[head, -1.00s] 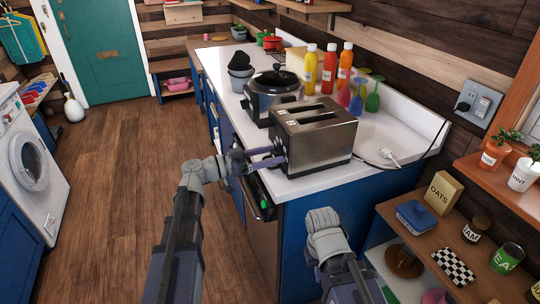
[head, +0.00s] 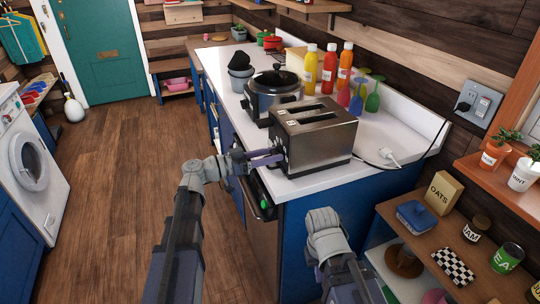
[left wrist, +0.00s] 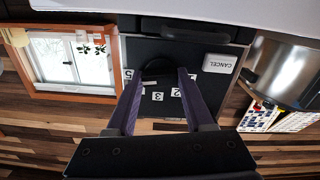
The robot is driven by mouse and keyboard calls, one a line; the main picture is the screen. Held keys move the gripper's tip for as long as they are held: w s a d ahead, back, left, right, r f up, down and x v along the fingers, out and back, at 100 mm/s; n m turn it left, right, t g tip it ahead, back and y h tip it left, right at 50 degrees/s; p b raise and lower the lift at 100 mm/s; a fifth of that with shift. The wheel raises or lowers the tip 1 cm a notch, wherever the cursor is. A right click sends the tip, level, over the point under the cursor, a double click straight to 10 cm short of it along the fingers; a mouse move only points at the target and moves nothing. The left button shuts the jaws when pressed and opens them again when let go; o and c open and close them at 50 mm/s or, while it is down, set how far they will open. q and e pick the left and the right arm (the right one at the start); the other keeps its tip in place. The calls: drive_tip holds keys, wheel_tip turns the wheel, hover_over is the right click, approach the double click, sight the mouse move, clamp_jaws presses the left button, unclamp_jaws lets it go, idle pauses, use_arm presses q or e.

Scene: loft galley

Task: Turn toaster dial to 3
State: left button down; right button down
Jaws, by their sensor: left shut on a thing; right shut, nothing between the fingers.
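The toaster (head: 318,140) is a steel two-slot box at the near end of the white counter. Its dark control panel fills the middle of the left wrist view, with a CANCEL button (left wrist: 218,63) and small white number labels, among them 3 (left wrist: 157,96), 2 (left wrist: 175,92) and 5 (left wrist: 128,74). The black dial (left wrist: 158,68) sits between them; its pointer is too dark to read. My left gripper (head: 278,157) reaches the panel, its purple fingers shut on the dial from both sides. My right gripper (head: 318,272) hangs low before the cabinet, shut and empty, mostly hidden by its wrist.
A slow cooker (head: 273,95) stands just behind the toaster, with sauce bottles (head: 328,70) and coloured glasses (head: 357,98) along the wall. The toaster's cord runs right to a plug (head: 389,155). An open shelf (head: 420,250) stands at right.

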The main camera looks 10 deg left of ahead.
use_arm(q)
drive_tip(key=shift+n, duration=0.3)
drive_tip(key=n, duration=0.3)
drive_tip(key=shift+n, duration=0.4)
drive_tip(key=n, duration=0.3)
drive_tip(key=shift+n, duration=0.3)
drive_tip(key=n, duration=0.4)
drive_tip(key=shift+n, duration=1.8)
drive_tip(key=shift+c, duration=1.4)
unclamp_jaws()
